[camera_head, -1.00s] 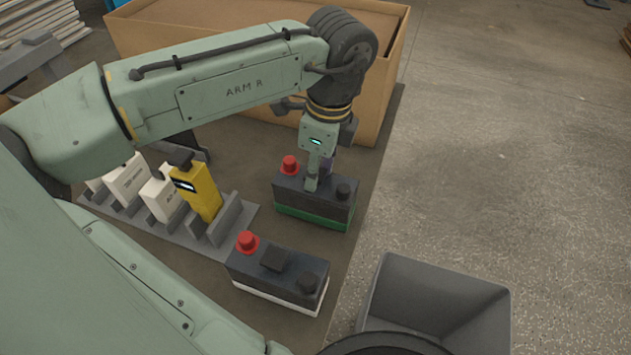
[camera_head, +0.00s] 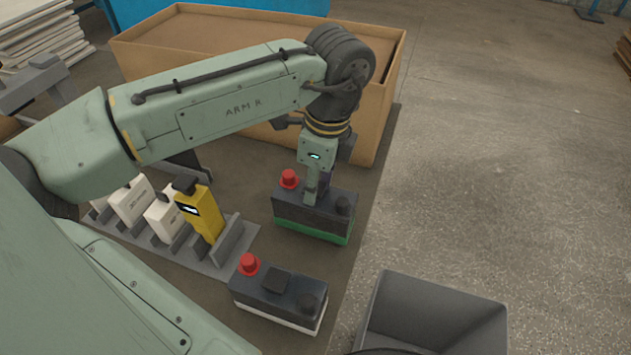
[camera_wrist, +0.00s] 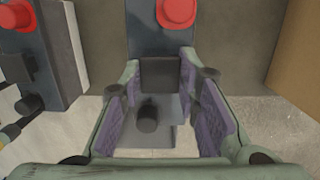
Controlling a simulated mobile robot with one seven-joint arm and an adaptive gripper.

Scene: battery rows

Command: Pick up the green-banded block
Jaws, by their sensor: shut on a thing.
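The green-banded block (camera_head: 290,207) is dark, with a red cap, a black knob and a green band round its base. It is upright near the cardboard crate. My gripper (camera_head: 312,198) points down onto its top and is shut on it. In the wrist view my gripper (camera_wrist: 160,115) has purple pads on both sides of the block's top part, and the block (camera_wrist: 145,35) extends beyond them with its red cap. The block looks slightly raised; the gap under it is hard to see.
A similar white-banded block (camera_head: 250,286) stands nearer, left of a grey bin (camera_head: 430,300). A rack (camera_head: 236,240) with a yellow block (camera_head: 205,213) and white blocks is at left. The cardboard crate (camera_head: 250,143) is close behind.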

